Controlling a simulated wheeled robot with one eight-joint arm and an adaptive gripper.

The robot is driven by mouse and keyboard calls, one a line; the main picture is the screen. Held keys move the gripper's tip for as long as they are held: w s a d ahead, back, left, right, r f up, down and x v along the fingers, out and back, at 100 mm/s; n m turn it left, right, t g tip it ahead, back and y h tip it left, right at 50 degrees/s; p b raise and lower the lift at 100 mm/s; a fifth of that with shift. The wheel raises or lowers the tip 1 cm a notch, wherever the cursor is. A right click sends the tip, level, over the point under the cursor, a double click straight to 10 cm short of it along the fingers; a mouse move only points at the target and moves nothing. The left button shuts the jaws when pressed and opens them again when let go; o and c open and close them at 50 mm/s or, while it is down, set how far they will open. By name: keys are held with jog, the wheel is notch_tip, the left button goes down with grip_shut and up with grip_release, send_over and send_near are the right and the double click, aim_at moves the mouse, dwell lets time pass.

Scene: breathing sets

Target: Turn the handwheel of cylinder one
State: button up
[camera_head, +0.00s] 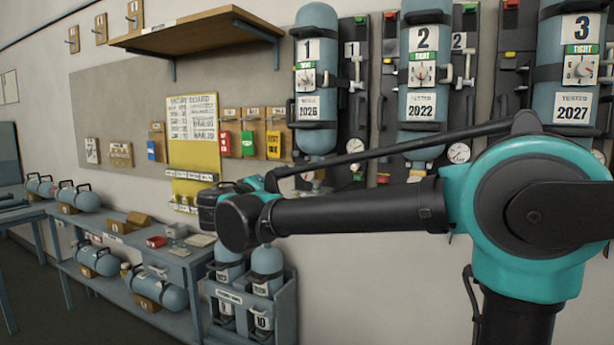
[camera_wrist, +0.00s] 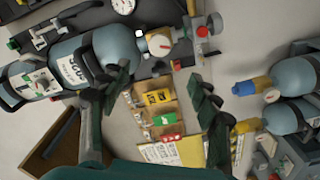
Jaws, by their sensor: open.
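Cylinder one (camera_head: 317,40) hangs on the wall, blue-grey, with a "1" plate, a green "TIGHT" tag and a "2026" label. In the wrist view its body (camera_wrist: 75,68) lies sideways at the upper left. At its neck end is a pale round piece with a red mark (camera_wrist: 159,43), seemingly its handwheel. In the head view my arm partly hides this lower end. My gripper (camera_wrist: 163,82) is open, its two dark fingers spread.
Cylinder two (camera_head: 423,90) and cylinder three (camera_head: 575,115) hang to the right. A red knob (camera_wrist: 203,32) and gauge (camera_wrist: 123,5) sit near the neck. A wooden shelf (camera_head: 200,27) juts out above left. A rack with cylinders (camera_head: 240,297) stands below my arm.

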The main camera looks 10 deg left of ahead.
jog(key=w+d+m, duration=0.1)
jog(key=w+m, duration=0.3)
jog(key=w, duration=0.1)
jog(key=w+d+m, duration=0.2)
jog(key=w+m, duration=0.3)
jog(key=w+d+m, duration=0.2)
jog(key=w+m, duration=0.2)
jog(key=m, duration=0.1)
jog(key=shift+w+d, duration=0.2)
jog(key=shift+w, duration=0.2)
jog(key=c, duration=1.2)
jog(key=shift+o, duration=0.2)
jog(key=shift+n, duration=2.4)
jog(key=o, duration=1.2)
jog(key=shift+c, duration=0.2)
